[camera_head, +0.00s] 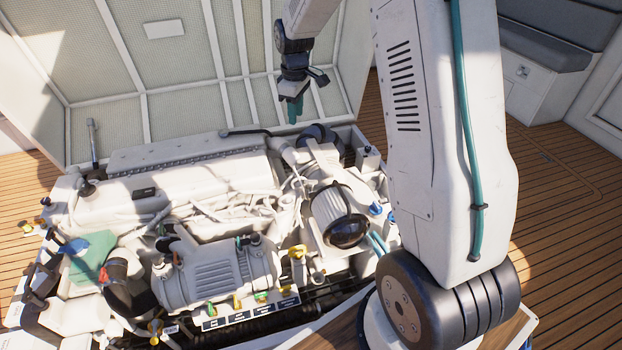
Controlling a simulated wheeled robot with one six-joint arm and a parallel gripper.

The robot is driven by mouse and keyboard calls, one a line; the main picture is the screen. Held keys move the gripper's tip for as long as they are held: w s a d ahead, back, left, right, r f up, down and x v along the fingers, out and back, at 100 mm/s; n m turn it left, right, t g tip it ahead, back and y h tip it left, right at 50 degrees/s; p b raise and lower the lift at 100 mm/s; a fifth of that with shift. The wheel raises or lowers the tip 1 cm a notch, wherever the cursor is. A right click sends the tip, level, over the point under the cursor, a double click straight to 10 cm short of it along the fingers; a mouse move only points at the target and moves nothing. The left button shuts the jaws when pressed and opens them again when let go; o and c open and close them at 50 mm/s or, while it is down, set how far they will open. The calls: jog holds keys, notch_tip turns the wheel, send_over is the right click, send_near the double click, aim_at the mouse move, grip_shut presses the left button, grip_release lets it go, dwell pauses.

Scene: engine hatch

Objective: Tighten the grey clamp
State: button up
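My gripper (295,110), with teal fingers pointing down, hangs in the air above the far right of the engine, in front of the raised hatch panel. The fingers are small and overlap in this view, so I cannot tell whether they are open or shut. No held object shows. I cannot pick out the grey clamp with certainty among the many grey and white parts. The engine (160,193) fills the open bay below.
Yellow (297,251) and blue (376,209) fittings stand out at the front and right. A ribbed cylinder (335,212) with a dark end sits at the right. A lever (92,140) stands up at the far left. My arm hides the bay's right edge.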

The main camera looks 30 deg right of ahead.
jog(key=w+d+f+n, duration=0.1)
jog(key=w+d+f, duration=0.25)
jog(key=f, duration=0.65)
jog(key=w+d+f+n, duration=0.2)
jog(key=w+d+f, duration=0.15)
jog(key=f, duration=0.55)
jog(key=n, duration=0.1)
send_over(311, 180)
jog(key=shift+g, duration=0.3)
notch_tip(311, 180, down, 10)
jog(key=shift+f, duration=0.1)
notch_tip(311, 180, down, 8)
jog(key=shift+r, duration=0.1)
grip_shut()
